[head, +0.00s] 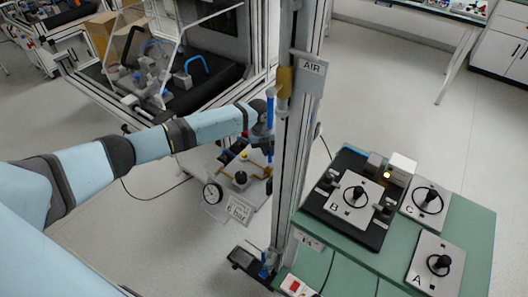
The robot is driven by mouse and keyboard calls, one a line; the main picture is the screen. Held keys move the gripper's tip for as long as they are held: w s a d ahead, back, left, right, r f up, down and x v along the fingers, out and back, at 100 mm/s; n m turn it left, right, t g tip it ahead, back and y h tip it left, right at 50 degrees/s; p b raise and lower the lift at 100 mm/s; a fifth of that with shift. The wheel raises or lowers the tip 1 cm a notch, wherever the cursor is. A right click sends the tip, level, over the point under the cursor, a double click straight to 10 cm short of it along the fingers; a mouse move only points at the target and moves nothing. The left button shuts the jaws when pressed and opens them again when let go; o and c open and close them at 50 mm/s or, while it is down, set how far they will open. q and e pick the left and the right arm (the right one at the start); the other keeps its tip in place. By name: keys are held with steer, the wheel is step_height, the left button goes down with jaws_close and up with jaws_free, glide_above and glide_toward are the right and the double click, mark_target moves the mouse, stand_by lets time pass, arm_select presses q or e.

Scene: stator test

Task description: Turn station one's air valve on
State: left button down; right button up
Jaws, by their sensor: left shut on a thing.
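The "AIR" sign (310,69) is fixed to the upright metal post in the middle of the head view. A yellow-brass valve body (284,82) sits on the post beside the sign. A blue lever (270,98) stands roughly upright at the left of the post, just below the brass part. My left gripper (266,128) reaches in from the left and is shut on the blue lever. The fingertips are small and partly hidden against the post. My right gripper is not in view.
A fixture with blue handles (155,75) stands behind my left arm.

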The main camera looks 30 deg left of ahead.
arm_select(q)
steer(key=d+m+b, duration=0.1)
steer(key=m, duration=0.2)
steer(key=shift+w+d+f+m+g+b, duration=0.15)
steer(key=shift+w+d+m+g+b, duration=0.15)
steer(key=shift+w+d+b, duration=0.05)
steer(key=d+m+b, duration=0.1)
steer(key=m, duration=0.1)
steer(key=shift+w+d+m, duration=0.1)
steer(key=shift+m, duration=0.2)
steer(key=shift+d+m+g, duration=0.2)
steer(key=shift+m+g, duration=0.1)
steer(key=shift+m, duration=0.1)
steer(key=shift+d+m+b, duration=0.1)
steer(key=shift+m+b, duration=0.2)
steer(key=shift+b, duration=0.05)
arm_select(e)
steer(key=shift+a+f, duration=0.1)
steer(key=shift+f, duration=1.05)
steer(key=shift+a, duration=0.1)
arm_select(q)
steer(key=c, duration=1.1)
jaws_free()
steer(key=shift+c, duration=0.2)
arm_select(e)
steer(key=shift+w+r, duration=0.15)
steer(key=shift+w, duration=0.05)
arm_select(q)
steer(key=shift+r, duration=0.25)
